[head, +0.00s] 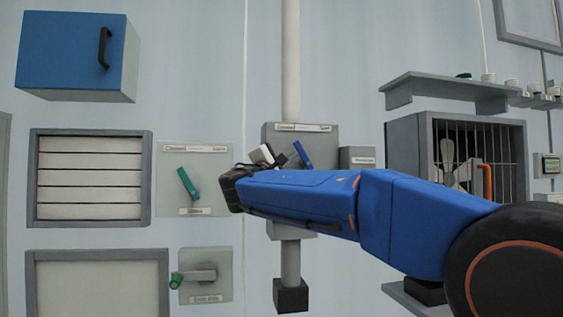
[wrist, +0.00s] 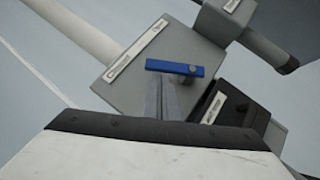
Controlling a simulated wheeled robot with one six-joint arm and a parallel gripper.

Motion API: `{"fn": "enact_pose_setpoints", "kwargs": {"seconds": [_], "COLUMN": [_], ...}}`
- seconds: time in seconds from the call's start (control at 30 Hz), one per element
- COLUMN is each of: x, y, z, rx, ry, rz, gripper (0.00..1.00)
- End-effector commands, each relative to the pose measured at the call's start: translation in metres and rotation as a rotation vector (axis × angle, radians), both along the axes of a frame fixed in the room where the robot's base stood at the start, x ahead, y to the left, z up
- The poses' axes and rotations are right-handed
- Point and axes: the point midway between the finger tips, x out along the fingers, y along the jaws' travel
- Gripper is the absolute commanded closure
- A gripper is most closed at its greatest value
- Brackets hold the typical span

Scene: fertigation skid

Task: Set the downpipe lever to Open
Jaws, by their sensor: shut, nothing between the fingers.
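The downpipe lever (head: 302,153) is a short blue bar on the front of a grey box (head: 350,133) fitted on a vertical pipe. In the head view it leans, its upper end to the left, below a label strip with a word at each end, too small to read surely. In the wrist view the blue lever (wrist: 168,67) lies nearly level across the grey box (wrist: 125,92). My gripper (wrist: 161,80) is shut and empty, its fingertips just below the lever's middle; I cannot tell whether they touch it.
A green lever on a pale panel (head: 167,165) is left of the box, with a grey rotary handle (head: 205,273) below it. A smaller grey box (head: 357,157) stands close on the right. Further right are a barred fan housing (head: 405,170) and a shelf (head: 440,84).

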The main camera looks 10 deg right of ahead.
Motion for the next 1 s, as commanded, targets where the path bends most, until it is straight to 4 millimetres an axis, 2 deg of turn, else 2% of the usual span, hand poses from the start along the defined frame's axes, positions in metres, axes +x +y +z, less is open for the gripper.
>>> {"fn": "enact_pose_setpoints", "kwargs": {"seconds": [0.47,1.0], "x": [-0.0002,-0.0005], "y": [-0.0026,-0.0052], "z": [0.0019,0.0075], "rx": [0.003,0.092], "ry": [0.000,0.000], "rz": [0.000,0.000], "gripper": [1.00,1.00]}}
